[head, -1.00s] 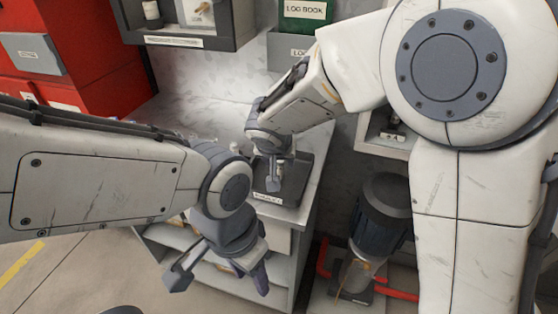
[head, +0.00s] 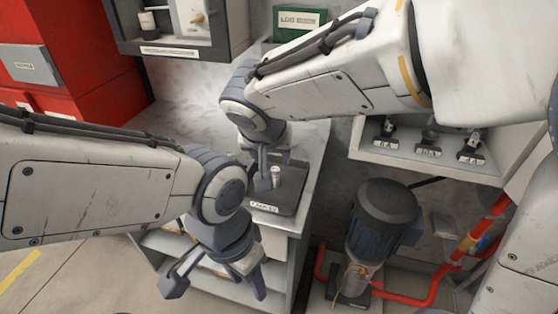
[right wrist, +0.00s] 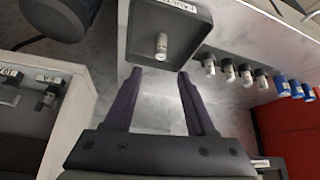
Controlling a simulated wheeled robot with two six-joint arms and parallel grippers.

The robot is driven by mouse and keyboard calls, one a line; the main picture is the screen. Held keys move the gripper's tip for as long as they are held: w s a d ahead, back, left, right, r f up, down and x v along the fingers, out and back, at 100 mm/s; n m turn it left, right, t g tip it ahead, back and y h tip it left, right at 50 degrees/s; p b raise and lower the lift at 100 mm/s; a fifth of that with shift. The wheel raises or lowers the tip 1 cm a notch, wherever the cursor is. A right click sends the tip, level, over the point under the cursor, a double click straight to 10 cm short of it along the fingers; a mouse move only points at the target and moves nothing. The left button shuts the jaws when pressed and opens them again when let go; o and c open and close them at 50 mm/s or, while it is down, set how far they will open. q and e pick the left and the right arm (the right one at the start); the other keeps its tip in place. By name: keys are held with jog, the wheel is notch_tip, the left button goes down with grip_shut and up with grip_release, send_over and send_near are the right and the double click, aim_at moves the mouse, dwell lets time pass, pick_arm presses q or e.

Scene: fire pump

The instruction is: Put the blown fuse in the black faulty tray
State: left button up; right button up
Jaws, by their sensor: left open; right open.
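The black faulty tray (head: 290,202) sits on the white counter. It also shows in the right wrist view (right wrist: 199,45). A pale cylindrical fuse (head: 276,175) stands in the tray, seemingly upright; it also shows in the right wrist view (right wrist: 162,46). My right gripper (right wrist: 161,73) is open and empty, its fingertips by the tray's near edge and apart from the fuse. In the head view, the right gripper (head: 264,180) is just left of the fuse. My left gripper (head: 216,290) is open and empty, low in front of the counter.
Several fuses (right wrist: 228,70) stand along the counter, with blue cylinders (right wrist: 290,88) beyond. A shelf (head: 425,160) with labelled holders is on the right. A dark motor (head: 383,215) and red pipes (head: 425,295) are below it. Red cabinets (head: 75,70) stand at left.

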jog(key=s+d+f+n+g, duration=0.2)
jog(key=s+n, duration=0.1)
jog(key=s, duration=0.4)
jog(key=s+d+f+n+g+y, duration=0.1)
jog(key=s+f+n+g, duration=0.1)
jog(key=s, duration=0.5)
jog(key=s+d+f+n+g, duration=0.2)
jog(key=s+f+n, duration=0.1)
jog(key=s, duration=0.4)
jog(key=shift+d+f+n+y, duration=0.3)
jog(key=shift+f+y, duration=0.1)
jog(key=shift+f, duration=0.1)
jog(key=shift+s, duration=0.1)
